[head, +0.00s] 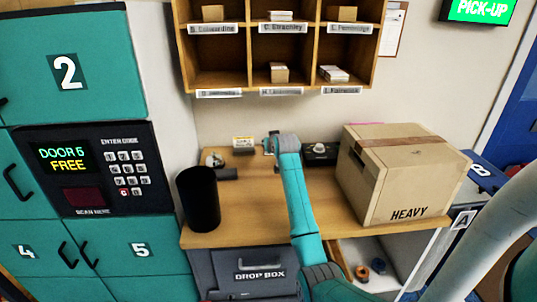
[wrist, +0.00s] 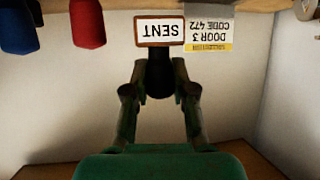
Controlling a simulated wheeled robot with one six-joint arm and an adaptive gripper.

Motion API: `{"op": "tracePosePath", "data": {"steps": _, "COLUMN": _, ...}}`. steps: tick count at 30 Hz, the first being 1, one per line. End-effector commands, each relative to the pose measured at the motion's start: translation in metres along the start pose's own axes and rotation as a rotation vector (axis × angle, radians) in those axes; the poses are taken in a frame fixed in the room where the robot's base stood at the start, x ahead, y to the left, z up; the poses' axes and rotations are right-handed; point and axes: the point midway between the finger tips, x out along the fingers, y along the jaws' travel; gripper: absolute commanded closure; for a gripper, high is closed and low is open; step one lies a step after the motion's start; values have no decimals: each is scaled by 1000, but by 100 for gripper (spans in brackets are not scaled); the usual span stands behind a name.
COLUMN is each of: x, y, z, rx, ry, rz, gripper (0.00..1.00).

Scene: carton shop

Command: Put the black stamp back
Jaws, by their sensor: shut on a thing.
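The black stamp (wrist: 160,82) is between the two fingers of my gripper (wrist: 160,92) in the wrist view, which shows the scene upside down. Its black handle is gripped. A wood-edged SENT plate (wrist: 160,30) adjoins its end in the picture; I cannot tell for sure whether it is the stamp's own base. In the head view my gripper (head: 270,145) is over the back of the desk, near the wall, and my arm hides most of the stamp there. A red handle (wrist: 87,22) and a blue handle (wrist: 18,25) stand beside it in the wrist view.
A note reading DOOR 3 CODE 472 (wrist: 208,38) is beside the SENT plate. On the desk (head: 255,225) are a black cylinder (head: 198,198) at left and a HEAVY carton (head: 400,175) at right. Pigeonholes (head: 250,50) hang above. A dark device (head: 320,152) sits right of my gripper.

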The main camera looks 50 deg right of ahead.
Motion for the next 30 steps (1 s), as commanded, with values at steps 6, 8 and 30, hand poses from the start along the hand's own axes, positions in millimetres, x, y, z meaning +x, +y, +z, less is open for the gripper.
{"op": "tracePosePath", "data": {"steps": 6, "x": 12, "y": 0, "z": 25, "rx": 0, "ry": -4, "rz": 0, "gripper": 97}}
{"op": "tracePosePath", "data": {"steps": 8, "x": 16, "y": 0, "z": 33, "rx": 0, "ry": -3, "rz": 0, "gripper": 97}}
{"op": "tracePosePath", "data": {"steps": 30, "x": 22, "y": 0, "z": 45, "rx": 0, "ry": 0, "rz": 0, "gripper": 50}}
